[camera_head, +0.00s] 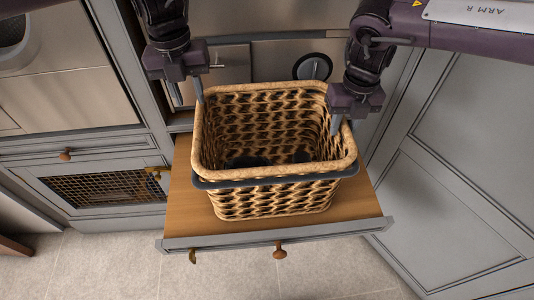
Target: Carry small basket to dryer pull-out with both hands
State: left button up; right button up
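The small basket (275,196) is a woven tan and black basket with a thick rim, upright at the centre over the dryer pull-out (187,210), a wooden board with a grey front. Its base appears to rest on the board; a small gap cannot be ruled out. A dark grey band runs below its front rim. My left gripper (200,97) is at the basket's left rim, with its fingers close together on it. My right gripper (336,125) is at the right rim in the same way. The far fingers are partly hidden.
Dark items (248,161) lie inside the basket. The pull-out has an orange-brown knob (280,251) in front. A cabinet with a mesh panel (105,187) stands left, and a grey panelled door (455,205) right. Tiled floor (230,280) in front is clear.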

notch_tip(320, 180, up, 8)
jog(key=shift+d+r, duration=0.1)
jog(key=shift+s, duration=0.1)
dwell(0.6)
